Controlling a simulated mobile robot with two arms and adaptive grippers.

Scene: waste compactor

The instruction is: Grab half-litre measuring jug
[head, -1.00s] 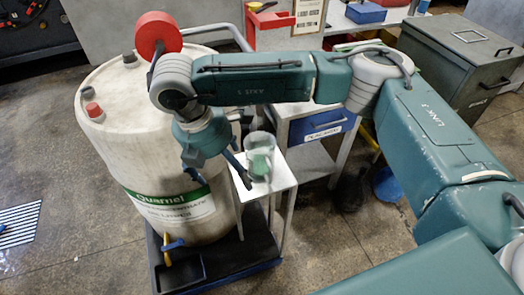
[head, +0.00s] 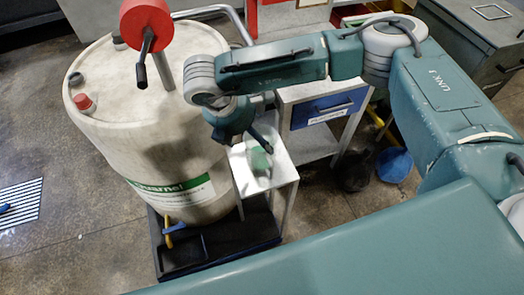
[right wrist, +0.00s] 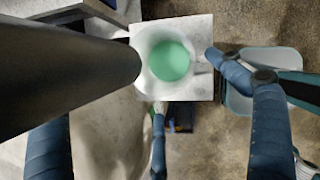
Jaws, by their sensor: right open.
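The measuring jug, clear with green at its bottom (head: 260,160), stands on a small white stand (head: 275,178) beside the drum. My right gripper (head: 248,132) is open and close above it, and its fingers partly cover the jug in the head view. In the right wrist view the jug (right wrist: 170,62) is seen from above as a pale round rim with a green disc inside. The jug's handle cannot be made out. My left gripper is not in view.
A large white drum (head: 145,110) with a red-wheeled pump (head: 146,24) stands directly left of the stand. A black tray (head: 225,242) lies at its foot. A cabinet with a blue drawer (head: 325,108) is behind right. A blue bucket (head: 394,165) sits on the floor.

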